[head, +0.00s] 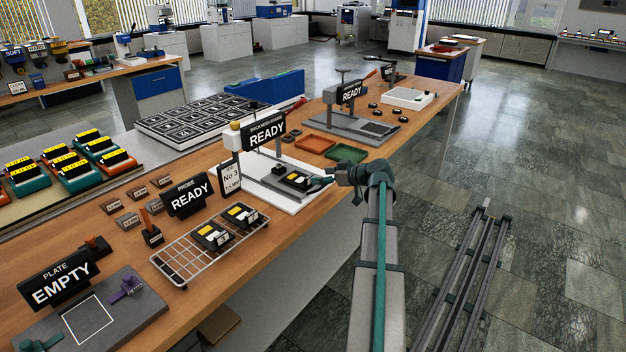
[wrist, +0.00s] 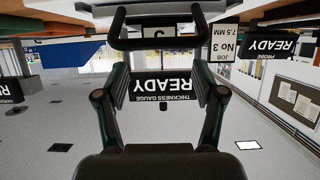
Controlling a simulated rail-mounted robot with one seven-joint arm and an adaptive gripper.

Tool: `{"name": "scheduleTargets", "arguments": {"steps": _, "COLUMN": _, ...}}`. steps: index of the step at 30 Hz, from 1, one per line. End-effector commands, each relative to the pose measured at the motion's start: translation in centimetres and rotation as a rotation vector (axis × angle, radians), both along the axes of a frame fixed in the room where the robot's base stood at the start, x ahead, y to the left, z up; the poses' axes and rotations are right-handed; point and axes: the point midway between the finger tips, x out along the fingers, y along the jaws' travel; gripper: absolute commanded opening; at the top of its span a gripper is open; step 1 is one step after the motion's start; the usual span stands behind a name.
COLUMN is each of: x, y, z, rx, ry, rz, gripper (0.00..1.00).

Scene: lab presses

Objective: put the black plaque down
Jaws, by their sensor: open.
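A black plaque (head: 296,180) with a light patch on top lies on the thickness gauge's white base (head: 262,185). My gripper (head: 318,184) is open at the plaque's right end; I cannot tell whether its fingers touch it. In the wrist view, which looks upside down, my gripper (wrist: 158,75) shows its two fingers apart. A dark bar (wrist: 158,44) crosses near the fingertips, with a small pale label beyond it; I cannot tell what the bar belongs to. The gauge's READY sign (head: 266,132) also shows in the wrist view (wrist: 162,88).
A wire rack (head: 180,262) holds two similar black plaques (head: 212,236). A "No 3" card (head: 231,178) stands left of the gauge. A red tray (head: 315,143) and green tray (head: 346,153) lie behind my gripper. The plate station (head: 90,318) reads EMPTY. Open floor lies right of the bench.

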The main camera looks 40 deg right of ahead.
Motion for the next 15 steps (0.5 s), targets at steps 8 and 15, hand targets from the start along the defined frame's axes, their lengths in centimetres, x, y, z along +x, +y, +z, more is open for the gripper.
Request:
{"name": "scheduleTargets", "arguments": {"steps": 8, "x": -3.6, "y": -0.8, "z": 1.4, "rx": 0.000, "ry": 0.000, "rz": 0.000, "gripper": 0.69}}
{"name": "scheduleTargets", "arguments": {"steps": 15, "x": -4.3, "y": -1.0, "z": 1.8, "rx": 0.000, "ry": 0.000, "rz": 0.000, "gripper": 0.69}}
